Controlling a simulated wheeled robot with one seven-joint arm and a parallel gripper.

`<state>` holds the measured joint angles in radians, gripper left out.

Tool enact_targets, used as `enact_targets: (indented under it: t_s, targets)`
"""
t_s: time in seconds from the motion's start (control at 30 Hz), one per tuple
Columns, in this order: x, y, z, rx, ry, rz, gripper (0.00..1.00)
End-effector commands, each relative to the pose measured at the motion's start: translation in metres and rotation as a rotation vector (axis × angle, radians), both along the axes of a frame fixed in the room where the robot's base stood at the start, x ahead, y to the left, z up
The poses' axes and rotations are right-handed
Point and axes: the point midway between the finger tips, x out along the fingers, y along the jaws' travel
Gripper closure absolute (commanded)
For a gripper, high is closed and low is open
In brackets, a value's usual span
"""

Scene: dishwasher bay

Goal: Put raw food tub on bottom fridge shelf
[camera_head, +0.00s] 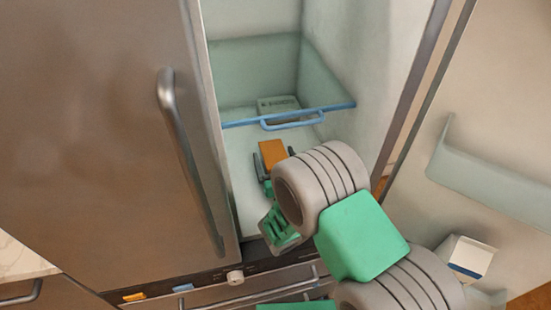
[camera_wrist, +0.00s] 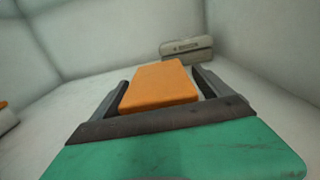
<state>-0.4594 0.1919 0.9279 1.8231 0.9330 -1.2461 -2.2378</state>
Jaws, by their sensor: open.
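An orange block-shaped item, which looks like the raw food tub (camera_head: 272,152), rests on the white bottom surface inside the open fridge. In the wrist view the orange tub (camera_wrist: 158,87) lies between the two dark fingers of my gripper (camera_wrist: 163,88). My gripper (camera_head: 265,172) reaches into the fridge and is open, with a finger on each side of the tub. I cannot tell whether either finger touches it. The bottom fridge shelf (camera_head: 237,165) is bare around the tub; my arm hides part of it.
A clear drawer with a blue handle (camera_head: 292,122) sits above the tub. A grey labelled box (camera_wrist: 187,48) stands at the back. The fridge door (camera_head: 490,150) is open at the right, with a white carton (camera_head: 467,258) in its lower bin. A closed steel door (camera_head: 100,130) stands at the left.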

Motion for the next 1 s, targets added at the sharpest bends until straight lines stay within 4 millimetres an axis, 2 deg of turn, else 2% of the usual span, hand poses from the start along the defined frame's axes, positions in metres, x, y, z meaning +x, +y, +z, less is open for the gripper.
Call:
enact_targets:
  t_s: [0.07, 0.23, 0.6, 0.8, 1.0]
  targets:
    - [0.000, 0.000, 0.006, 0.000, -0.001, 0.000, 0.11]
    - [-0.017, -0.002, 0.000, 0.001, -0.002, 0.003, 0.11]
    - [-0.082, -0.015, 0.000, 0.000, -0.002, 0.005, 0.11]
    - [-0.110, -0.021, 0.001, 0.000, 0.000, 0.003, 0.11]
    - [-0.118, -0.024, 0.003, 0.000, -0.001, 0.000, 0.11]
